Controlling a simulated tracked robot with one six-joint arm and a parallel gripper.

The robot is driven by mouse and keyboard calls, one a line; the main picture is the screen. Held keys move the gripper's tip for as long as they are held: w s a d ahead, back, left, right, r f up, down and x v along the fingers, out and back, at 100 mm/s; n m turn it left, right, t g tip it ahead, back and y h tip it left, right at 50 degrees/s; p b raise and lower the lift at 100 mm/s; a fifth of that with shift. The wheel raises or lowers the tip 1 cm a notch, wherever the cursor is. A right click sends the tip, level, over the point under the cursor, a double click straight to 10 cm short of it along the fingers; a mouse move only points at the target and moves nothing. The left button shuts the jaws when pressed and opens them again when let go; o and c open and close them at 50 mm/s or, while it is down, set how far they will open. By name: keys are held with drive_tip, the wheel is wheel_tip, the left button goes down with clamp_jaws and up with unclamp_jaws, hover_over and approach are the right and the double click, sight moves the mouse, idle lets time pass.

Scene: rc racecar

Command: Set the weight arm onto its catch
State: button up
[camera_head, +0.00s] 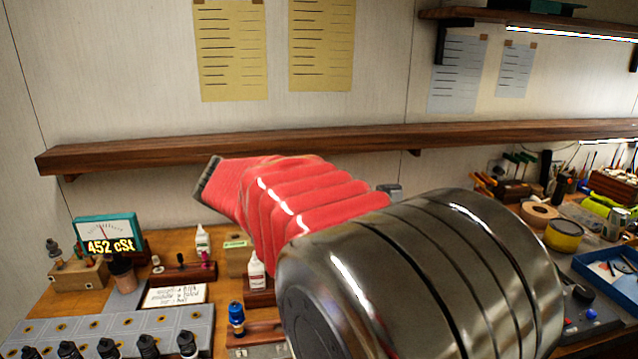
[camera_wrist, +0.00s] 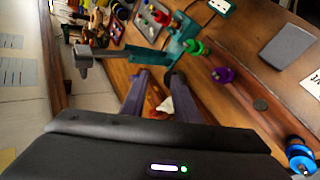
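In the wrist view, my gripper (camera_wrist: 155,78) shows as two dark purple fingers standing apart, with a gap and bench wood between them. Just beyond the fingertips is a teal stand (camera_wrist: 184,38). A teal-and-grey bar (camera_wrist: 110,53) reaches left from it to a grey block at its end; this looks like the weight arm. It lies beyond the fingers, and I see nothing held. I cannot make out the catch for certain. In the head view my own red and silver arm covers the middle, hiding the gripper and the stand.
Green (camera_wrist: 194,47) and purple (camera_wrist: 222,75) knobs sit right of the stand in the wrist view. A teal meter reading 452 cSt (camera_head: 108,238) stands at left in the head view, near small bottles (camera_head: 256,270). A wooden shelf (camera_head: 130,150) runs along the wall.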

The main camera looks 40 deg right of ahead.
sight(399, 185)
drive_tip(key=w+d+r+m+g+h, duration=0.1)
drive_tip(key=w+d+r+g+h, duration=0.1)
drive_tip(key=d, duration=0.6)
drive_tip(key=w+d+r+m+g+h, duration=0.1)
drive_tip(key=w+d+g+h, duration=0.3)
drive_tip(key=w+d+g, duration=0.1)
drive_tip(key=w+d, duration=0.1)
drive_tip(key=d, duration=0.1)
drive_tip(key=shift+w+d+r, duration=0.3)
drive_tip(key=shift+d+r, duration=0.05)
drive_tip(key=shift+r, duration=0.05)
drive_tip(key=shift+s, duration=0.1)
drive_tip(key=x, duration=1.3)
drive_tip(key=shift+s+d+r, duration=0.1)
drive_tip(key=shift+d, duration=0.3)
clamp_jaws()
